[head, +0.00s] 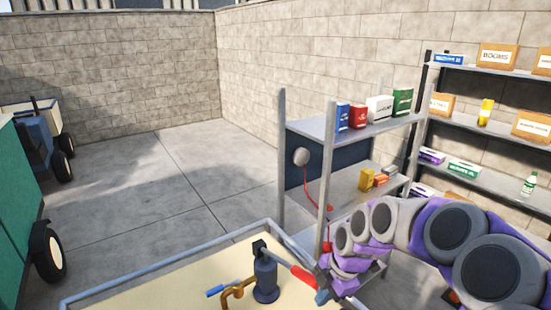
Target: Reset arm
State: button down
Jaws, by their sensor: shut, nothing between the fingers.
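My purple and grey arm reaches in from the right edge, curving down to the lower middle. My gripper (325,284) is at its end, small and partly hidden by the arm links. It is shut with nothing held. It is beside the red grip (303,276) of a lever on a dark hand pump (266,277); I cannot tell whether they touch. The pump stands upright on a cream-topped bench (150,291), with a curved brass pipe (237,290) and a blue handle (222,290) at its left.
A grey metal shelf (340,132) with boxes and a red hose (306,190) stands behind the arm. A taller rack (480,130) lines the right wall. A green container (18,205) and wheeled machines are at left. Open concrete floor (160,195) lies between.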

jog(key=s+d+r+m+g+h+b, duration=0.1)
jog(key=s+r+m+g+h, duration=0.1)
jog(key=s+m, duration=2)
jog(key=s+r+h, duration=0.1)
jog(key=s, duration=0.8)
jog(key=shift+r+m, duration=0.3)
jog(key=shift+d, duration=0.3)
